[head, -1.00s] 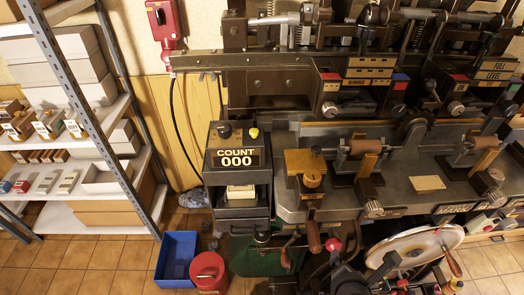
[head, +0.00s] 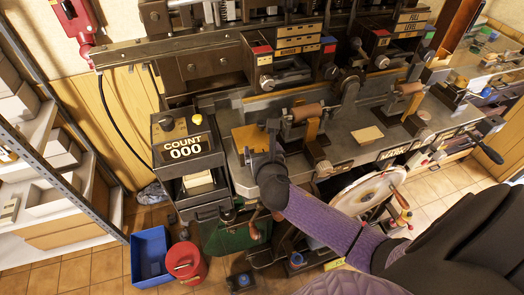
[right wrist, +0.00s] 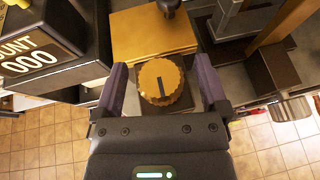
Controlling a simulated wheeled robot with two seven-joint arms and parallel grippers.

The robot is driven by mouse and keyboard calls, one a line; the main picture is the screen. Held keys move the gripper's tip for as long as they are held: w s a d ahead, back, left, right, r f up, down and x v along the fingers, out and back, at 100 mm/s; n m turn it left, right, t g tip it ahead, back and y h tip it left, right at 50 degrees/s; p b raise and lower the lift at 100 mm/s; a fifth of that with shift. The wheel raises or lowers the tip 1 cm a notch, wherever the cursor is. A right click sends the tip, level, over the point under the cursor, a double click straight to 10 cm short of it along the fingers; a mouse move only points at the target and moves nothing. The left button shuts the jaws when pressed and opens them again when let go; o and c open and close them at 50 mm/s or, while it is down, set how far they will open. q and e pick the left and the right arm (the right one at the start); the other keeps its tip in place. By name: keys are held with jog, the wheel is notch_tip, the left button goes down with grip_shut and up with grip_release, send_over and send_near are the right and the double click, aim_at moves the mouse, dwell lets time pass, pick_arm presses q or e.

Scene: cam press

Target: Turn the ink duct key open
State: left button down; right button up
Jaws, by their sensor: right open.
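A round yellow knob with a scalloped rim (right wrist: 165,70), which looks like the ink duct key, shows in the right wrist view. A short dark mark on its face runs up and down the picture. My right gripper (right wrist: 162,80) is open, with one purple finger on each side of the knob and a visible gap to both. A yellow plate (right wrist: 150,34) lies just beyond the knob. In the head view my right gripper (head: 262,150) is over the machine's front left bed and hides the knob. My left gripper is not in view.
The counter box reading 000 (head: 187,148) stands close left of my right gripper. Rollers on brackets (head: 305,113) stand to its right, and a pale disc wheel (head: 365,192) lies below right. A blue bin (head: 150,255) and red can (head: 186,262) are on the floor.

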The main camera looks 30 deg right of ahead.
grip_shut()
dwell(0.4)
